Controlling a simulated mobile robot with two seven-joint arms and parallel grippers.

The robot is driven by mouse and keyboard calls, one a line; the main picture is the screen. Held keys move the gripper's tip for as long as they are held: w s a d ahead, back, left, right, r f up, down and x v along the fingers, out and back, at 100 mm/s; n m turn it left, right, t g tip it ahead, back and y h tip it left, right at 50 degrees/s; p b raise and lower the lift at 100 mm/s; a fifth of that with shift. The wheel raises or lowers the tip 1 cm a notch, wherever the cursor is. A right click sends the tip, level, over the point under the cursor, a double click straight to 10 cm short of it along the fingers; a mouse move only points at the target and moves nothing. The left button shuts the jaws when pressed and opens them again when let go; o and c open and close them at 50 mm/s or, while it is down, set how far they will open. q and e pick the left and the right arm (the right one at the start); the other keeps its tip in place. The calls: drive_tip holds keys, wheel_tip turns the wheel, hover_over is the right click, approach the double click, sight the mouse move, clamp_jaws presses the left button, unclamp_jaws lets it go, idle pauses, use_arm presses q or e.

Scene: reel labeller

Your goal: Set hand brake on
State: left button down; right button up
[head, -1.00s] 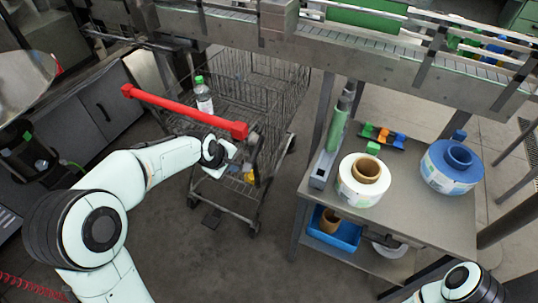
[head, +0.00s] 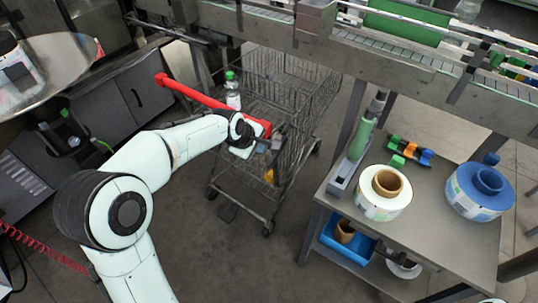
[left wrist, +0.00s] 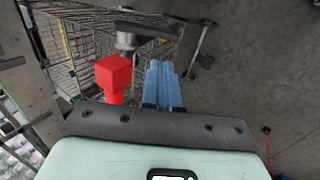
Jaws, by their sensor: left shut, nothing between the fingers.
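A wire shopping cart (head: 268,205) has a red push handle (head: 205,97). Its end shows as a red block in the left wrist view (left wrist: 114,76). Just beyond it is a dark lever on a grey round pivot (left wrist: 127,40), which looks like the hand brake; in the head view it shows small and unclear near the handle's right end (head: 278,138). My left gripper (head: 262,147) is at that end of the handle. Its blue fingers (left wrist: 163,66) are shut and empty, beside the red block and short of the lever; I cannot tell whether they touch anything. My right gripper is not in view.
A bottle with a green cap (head: 232,93) stands in the cart. A grey table (head: 440,230) with white (head: 383,205) and blue (head: 470,195) reels is to the right. A conveyor (head: 400,60) runs behind. Floor is open in front of the cart.

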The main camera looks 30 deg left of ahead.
sight(272, 163)
use_arm(q)
drive_tip(key=x, duration=1)
drive_tip(key=shift+w+f, duration=0.25)
drive_tip(key=shift+f, duration=0.05)
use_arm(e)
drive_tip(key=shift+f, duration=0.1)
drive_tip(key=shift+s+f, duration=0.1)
